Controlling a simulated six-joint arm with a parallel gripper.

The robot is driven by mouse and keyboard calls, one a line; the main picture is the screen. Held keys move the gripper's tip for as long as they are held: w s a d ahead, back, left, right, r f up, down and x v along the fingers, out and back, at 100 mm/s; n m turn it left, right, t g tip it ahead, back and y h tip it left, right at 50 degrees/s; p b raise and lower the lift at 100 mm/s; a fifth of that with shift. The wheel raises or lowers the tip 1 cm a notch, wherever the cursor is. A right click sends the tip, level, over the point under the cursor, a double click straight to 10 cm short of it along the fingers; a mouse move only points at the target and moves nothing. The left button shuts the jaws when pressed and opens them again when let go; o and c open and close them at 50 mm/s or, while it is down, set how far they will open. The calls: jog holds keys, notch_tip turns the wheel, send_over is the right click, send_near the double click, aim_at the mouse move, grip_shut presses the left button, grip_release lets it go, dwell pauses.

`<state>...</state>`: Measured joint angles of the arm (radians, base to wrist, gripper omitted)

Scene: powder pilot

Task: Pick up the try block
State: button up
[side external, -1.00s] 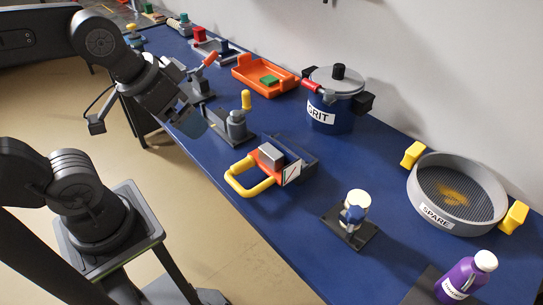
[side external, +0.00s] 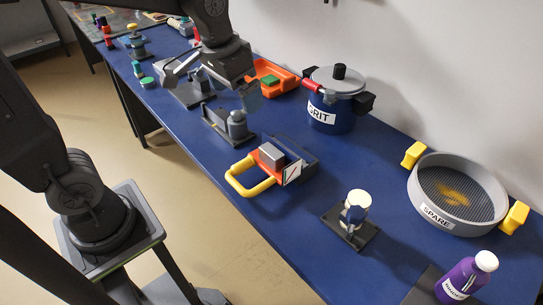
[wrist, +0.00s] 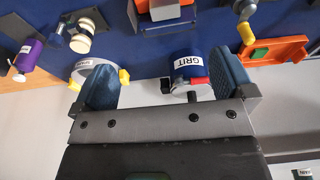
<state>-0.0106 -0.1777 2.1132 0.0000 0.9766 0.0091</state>
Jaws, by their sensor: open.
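The frames do not name the try block. A grey block (side external: 271,155) sits on an orange base with a yellow loop handle (side external: 247,182) and a white marked plate. A green block (side external: 270,80) lies in an orange tray (side external: 285,82); both also show at the right of the wrist view, the green block (wrist: 258,53) in the tray (wrist: 285,50). I cannot tell which is meant.
A blue GRIT pot (side external: 330,115) stands right of the tray. A grey SPARE sieve (side external: 455,195), a purple bottle (side external: 468,276) and a white-topped stand (side external: 355,210) are farther right. The blue bench (side external: 290,225) is clear near its front edge.

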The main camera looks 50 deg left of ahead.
jog(key=w+f+g, duration=0.2)
jog(key=w+f, duration=0.5)
jog(key=w, duration=0.2)
send_over(272, 151)
jog(key=shift+g, duration=0.3)
notch_tip(272, 151, down, 9)
jog(key=shift+w+a+f, duration=0.1)
jog(key=shift+w+f, duration=0.05)
jog(key=shift+f, duration=2.7)
